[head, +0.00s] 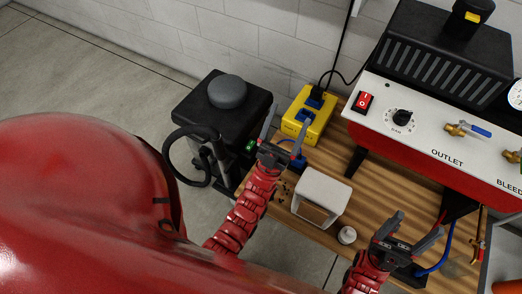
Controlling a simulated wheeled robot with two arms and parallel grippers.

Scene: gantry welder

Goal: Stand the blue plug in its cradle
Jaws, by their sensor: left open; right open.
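A small blue piece (298,161), with a blue cable by it, shows just right of my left gripper on the wooden bench. My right gripper (418,222) is open and empty over the bench's lower right part.
A white box-shaped object (325,188) and a small white round piece (347,235) stand on the wooden bench (385,185). The red and white machine (440,120) fills the upper right. A black bin-like unit (205,110) with a hose stands left of the bench.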

